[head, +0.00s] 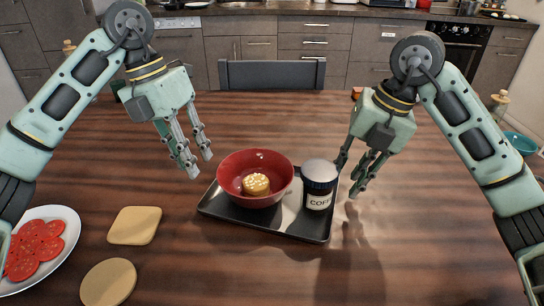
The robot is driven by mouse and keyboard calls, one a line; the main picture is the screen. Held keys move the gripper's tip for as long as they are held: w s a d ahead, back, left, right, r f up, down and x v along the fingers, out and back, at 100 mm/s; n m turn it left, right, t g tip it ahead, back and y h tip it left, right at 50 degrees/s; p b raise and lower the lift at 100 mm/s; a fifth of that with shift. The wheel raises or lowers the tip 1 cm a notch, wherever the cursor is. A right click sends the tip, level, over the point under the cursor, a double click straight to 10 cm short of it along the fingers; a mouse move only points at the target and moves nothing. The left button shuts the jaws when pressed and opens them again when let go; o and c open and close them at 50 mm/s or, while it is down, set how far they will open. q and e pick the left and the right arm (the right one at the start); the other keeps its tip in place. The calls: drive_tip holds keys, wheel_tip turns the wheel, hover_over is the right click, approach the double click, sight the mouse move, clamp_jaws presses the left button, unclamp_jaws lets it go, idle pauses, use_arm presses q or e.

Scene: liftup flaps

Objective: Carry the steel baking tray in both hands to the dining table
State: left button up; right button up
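The dark baking tray (258,222) lies flat on the wooden dining table (403,243) in the head view. It holds a red bowl (284,178) with a small, round, pale-topped pastry (256,184) inside. My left gripper (200,164) is open and empty, above and to the left of the tray. My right gripper (349,177) is open beside the tray's right edge. Whether its near finger touches the rim cannot be told.
At the left lie a square slice (135,225), a round slice (109,282) and a white plate (66,216) of tomato slices. A teal bowl (521,143) is at the far right. A dark chair (272,74) stands behind the table. The front right of the table is clear.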

drive_tip(key=v, duration=0.7)
drive_tip(key=shift+d+r, duration=0.15)
drive_tip(key=shift+r, duration=0.25)
